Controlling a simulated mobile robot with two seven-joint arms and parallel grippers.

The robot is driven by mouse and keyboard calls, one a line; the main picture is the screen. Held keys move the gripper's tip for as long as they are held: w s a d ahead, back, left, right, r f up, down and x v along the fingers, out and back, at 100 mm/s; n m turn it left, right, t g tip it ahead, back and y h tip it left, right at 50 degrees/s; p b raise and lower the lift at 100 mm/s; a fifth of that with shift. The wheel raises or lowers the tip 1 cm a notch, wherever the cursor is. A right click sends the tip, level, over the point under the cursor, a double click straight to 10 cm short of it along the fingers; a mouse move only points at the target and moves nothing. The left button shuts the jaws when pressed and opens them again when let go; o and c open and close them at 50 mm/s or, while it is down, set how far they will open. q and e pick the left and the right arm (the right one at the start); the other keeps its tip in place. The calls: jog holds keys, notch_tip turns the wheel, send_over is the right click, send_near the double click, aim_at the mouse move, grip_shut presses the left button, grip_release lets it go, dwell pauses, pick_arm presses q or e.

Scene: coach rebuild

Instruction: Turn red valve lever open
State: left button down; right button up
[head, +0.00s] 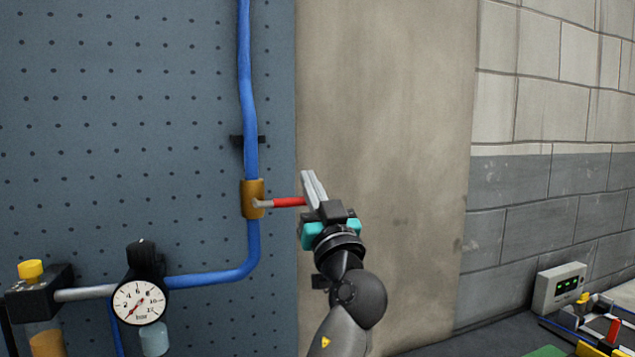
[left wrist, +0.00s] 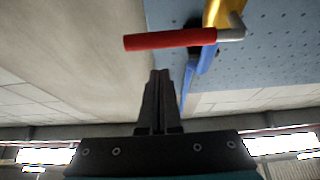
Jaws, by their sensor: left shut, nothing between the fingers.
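The red valve lever (head: 288,202) sticks out sideways to the right from the brass valve body (head: 252,199) on the blue pipe. It lies about level. In the left wrist view the red lever (left wrist: 170,39) crosses the picture above my fingertips, with the brass valve (left wrist: 220,12) at its upper right. My left gripper (head: 308,174) is shut and empty, its fingers pointing up beside the lever's free end. In the left wrist view the shut fingers (left wrist: 158,75) end just below the lever. I cannot tell whether they touch it. My right gripper is not in view.
The blue pipe (head: 245,90) runs down the perforated panel (head: 150,100) and bends left to a pressure gauge (head: 139,302). A black fitting with a yellow knob (head: 31,269) is at the lower left. A grey box (head: 559,289) stands lower right. The beige wall section (head: 400,120) is clear.

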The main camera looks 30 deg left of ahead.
pick_arm(q)
notch_tip(320, 180, down, 3)
jog(key=shift+w+a+r, duration=0.1)
jog(key=shift+r, duration=0.1)
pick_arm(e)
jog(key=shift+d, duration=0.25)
pick_arm(q)
jog(key=shift+w+f+m, duration=0.1)
jog(key=shift+m, duration=0.2)
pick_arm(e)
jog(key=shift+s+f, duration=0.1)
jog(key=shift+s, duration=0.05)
